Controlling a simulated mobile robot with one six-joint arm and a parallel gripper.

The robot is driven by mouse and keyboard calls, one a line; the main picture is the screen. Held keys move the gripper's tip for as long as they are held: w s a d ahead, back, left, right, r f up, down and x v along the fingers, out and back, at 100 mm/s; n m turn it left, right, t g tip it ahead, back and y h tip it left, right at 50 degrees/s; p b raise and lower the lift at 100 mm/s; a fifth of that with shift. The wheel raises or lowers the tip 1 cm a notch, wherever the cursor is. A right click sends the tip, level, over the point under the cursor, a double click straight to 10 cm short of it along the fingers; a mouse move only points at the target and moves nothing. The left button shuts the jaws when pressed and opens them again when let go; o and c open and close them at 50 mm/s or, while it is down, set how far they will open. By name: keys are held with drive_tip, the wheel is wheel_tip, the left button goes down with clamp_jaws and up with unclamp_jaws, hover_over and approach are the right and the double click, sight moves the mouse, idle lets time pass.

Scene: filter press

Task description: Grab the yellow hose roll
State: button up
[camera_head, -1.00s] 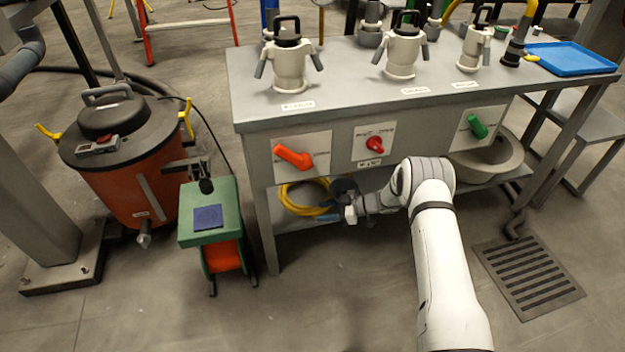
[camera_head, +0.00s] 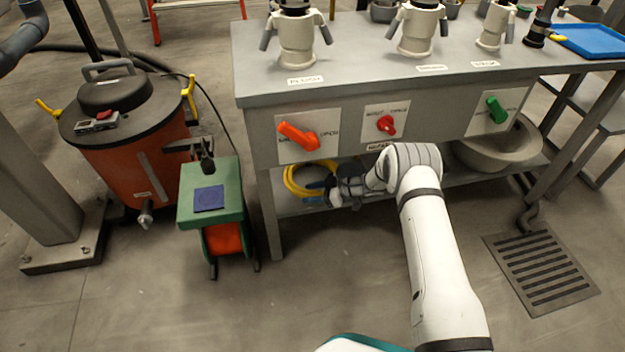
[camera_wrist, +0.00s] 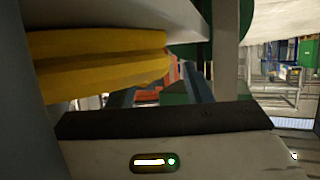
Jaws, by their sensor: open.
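The yellow hose roll (camera_head: 290,181) lies on the lower shelf under the workbench, near its left leg. My gripper (camera_head: 315,192) is open under the bench top, at the front right part of the roll, and hides some of it. In the wrist view the yellow hose roll (camera_wrist: 100,62) looms large at upper left, close to the camera. I cannot tell whether the fingers touch the hose.
The bench top (camera_head: 360,75) is just above my wrist. A grey basin (camera_head: 497,148) sits on the same shelf to the right. An orange valve handle (camera_head: 298,135) is above the roll. A green machine (camera_head: 212,190) and an orange drum (camera_head: 135,155) stand left.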

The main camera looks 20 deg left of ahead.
drive_tip(key=shift+c, duration=0.2)
clamp_jaws()
idle(0.4)
